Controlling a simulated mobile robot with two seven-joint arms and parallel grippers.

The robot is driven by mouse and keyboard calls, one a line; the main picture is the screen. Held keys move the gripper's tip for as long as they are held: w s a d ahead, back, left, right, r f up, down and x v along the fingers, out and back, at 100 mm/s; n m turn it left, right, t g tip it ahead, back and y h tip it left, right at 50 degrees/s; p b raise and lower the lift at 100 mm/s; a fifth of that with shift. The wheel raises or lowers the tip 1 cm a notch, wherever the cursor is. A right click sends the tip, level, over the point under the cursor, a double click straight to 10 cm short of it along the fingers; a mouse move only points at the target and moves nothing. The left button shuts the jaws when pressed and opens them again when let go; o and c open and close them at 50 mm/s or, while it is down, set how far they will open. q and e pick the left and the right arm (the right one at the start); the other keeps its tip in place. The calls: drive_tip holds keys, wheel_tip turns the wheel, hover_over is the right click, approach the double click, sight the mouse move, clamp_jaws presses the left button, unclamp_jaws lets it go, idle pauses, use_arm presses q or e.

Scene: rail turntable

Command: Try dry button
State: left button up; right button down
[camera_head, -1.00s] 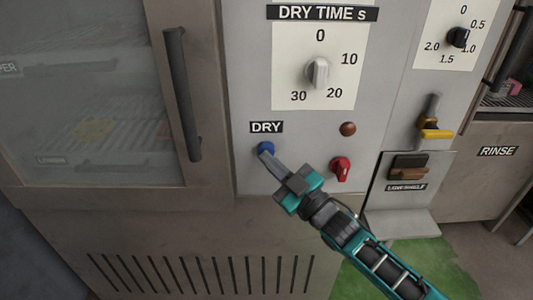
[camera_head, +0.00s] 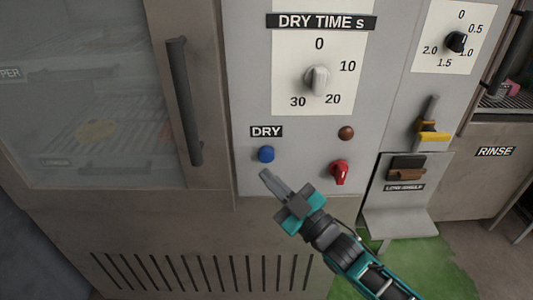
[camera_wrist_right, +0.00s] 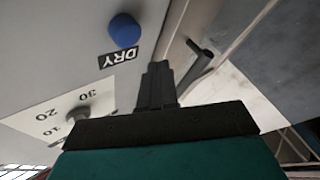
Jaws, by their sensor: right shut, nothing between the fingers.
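The blue dry button (camera_head: 266,154) sits on the grey panel under the black DRY label (camera_head: 266,132). It also shows in the right wrist view (camera_wrist_right: 124,30), beside its label (camera_wrist_right: 118,57). My right gripper (camera_head: 267,177) is shut and empty. Its fingertips are just below the button and apart from it in the head view. In the right wrist view the shut fingers (camera_wrist_right: 157,72) point toward the panel, to the right of the button. My left gripper is not in view.
The DRY TIME dial (camera_head: 317,80) is above the button. A red knob (camera_head: 339,172) and a brown round lamp or button (camera_head: 346,133) are to its right. A cabinet door with a dark handle (camera_head: 184,100) is at left. A yellow-tipped lever (camera_head: 432,136) and small shelf (camera_head: 400,222) are at right.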

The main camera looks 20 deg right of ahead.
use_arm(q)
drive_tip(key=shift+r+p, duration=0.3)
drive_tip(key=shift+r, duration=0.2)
use_arm(e)
drive_tip(key=shift+s+a, duration=0.15)
drive_tip(key=shift+s, duration=0.4)
drive_tip(key=shift+s+a, duration=0.15)
drive_tip(key=shift+s, duration=0.35)
use_arm(q)
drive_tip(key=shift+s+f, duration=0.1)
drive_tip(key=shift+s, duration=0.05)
drive_tip(key=p, duration=0.1)
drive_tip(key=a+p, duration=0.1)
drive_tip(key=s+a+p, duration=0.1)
drive_tip(key=p, duration=0.1)
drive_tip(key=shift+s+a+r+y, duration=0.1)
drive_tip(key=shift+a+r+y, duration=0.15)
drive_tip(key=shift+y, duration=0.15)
use_arm(e)
drive_tip(key=s+d+f+m+g+h, duration=0.1)
drive_tip(key=s+f+m+g+h, duration=0.3)
drive_tip(key=s+f, duration=0.3)
drive_tip(key=s+d+f+m+g+h, duration=0.2)
drive_tip(key=s+f+m+g+h, duration=0.1)
drive_tip(key=s+f, duration=0.4)
drive_tip(key=shift+s+d+f+m+g+h, duration=0.25)
drive_tip(key=shift+f+m+g+h, duration=0.15)
drive_tip(key=shift+f+m+g, duration=0.35)
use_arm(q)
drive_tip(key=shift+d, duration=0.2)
